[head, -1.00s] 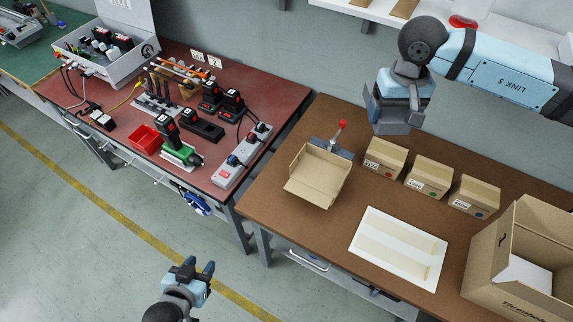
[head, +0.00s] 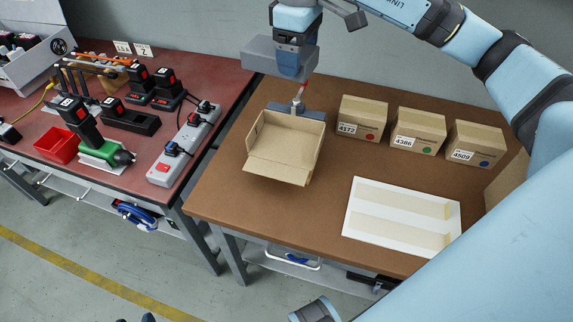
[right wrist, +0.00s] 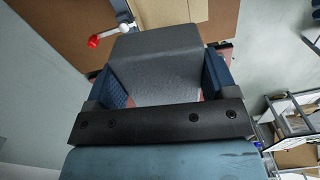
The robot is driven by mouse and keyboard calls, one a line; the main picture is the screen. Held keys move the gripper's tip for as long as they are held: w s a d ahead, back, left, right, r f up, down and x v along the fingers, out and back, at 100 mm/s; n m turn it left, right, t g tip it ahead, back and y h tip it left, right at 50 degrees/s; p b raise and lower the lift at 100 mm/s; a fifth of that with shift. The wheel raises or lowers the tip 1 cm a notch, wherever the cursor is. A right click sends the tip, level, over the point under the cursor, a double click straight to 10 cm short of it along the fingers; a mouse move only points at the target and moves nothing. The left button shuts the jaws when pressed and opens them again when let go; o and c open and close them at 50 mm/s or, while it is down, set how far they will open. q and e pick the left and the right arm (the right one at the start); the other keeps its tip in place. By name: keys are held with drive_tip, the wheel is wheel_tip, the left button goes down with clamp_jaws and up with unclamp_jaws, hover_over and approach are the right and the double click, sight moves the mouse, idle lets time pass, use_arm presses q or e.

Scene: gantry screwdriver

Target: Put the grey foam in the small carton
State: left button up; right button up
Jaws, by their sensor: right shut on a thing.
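The grey foam (head: 262,56) is a flat grey block in my right gripper (head: 297,72), above and behind the small carton in the head view. In the right wrist view the foam (right wrist: 155,62) sits between the two blue fingers, and my right gripper (right wrist: 165,85) is shut on it. The small carton (head: 285,148) stands open on the brown table, with flaps spread towards the front and left. The foam is outside it. Only dark tips of what looks like my left gripper (head: 148,317) show at the bottom edge; their opening is not clear.
A red-knobbed lever clamp (head: 301,92) stands right behind the carton, below the foam. Several small closed boxes (head: 418,132) line the table's back. A white board with tape strips (head: 400,218) lies at right front. A red workbench (head: 150,185) with tools and chargers is at left.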

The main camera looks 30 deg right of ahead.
drive_tip(key=shift+s+d+f+n+b, duration=0.2)
drive_tip(key=shift+d+f+n+b, duration=0.1)
drive_tip(key=shift+f+b, duration=0.3)
drive_tip(key=shift+s+d+f+n+b, duration=0.15)
drive_tip(key=shift+d+f+n+b, duration=0.1)
drive_tip(key=shift+f+b, duration=0.25)
drive_tip(key=b, duration=0.2)
hover_over(300, 148)
wheel_tip(300, 148, down, 9)
wheel_tip(300, 148, down, 5)
drive_tip(key=shift+f, duration=0.15)
drive_tip(key=shift+f+b, duration=0.3)
drive_tip(key=shift+f, duration=0.25)
wheel_tip(300, 148, down, 3)
drive_tip(key=shift+f+b, duration=0.2)
drive_tip(key=shift+b, duration=0.15)
drive_tip(key=shift+f, duration=0.35)
use_arm(q)
drive_tip(key=shift+w+d+r+t+h, duration=0.15)
drive_tip(key=shift+w+d+t+h, duration=0.3)
drive_tip(key=shift+d+t, duration=0.1)
drive_tip(key=shift+w+d+r+t+h, duration=0.15)
drive_tip(key=shift+w+d+t+h, duration=0.25)
drive_tip(key=shift+d+t, duration=0.1)
drive_tip(key=shift+f, duration=0.1)
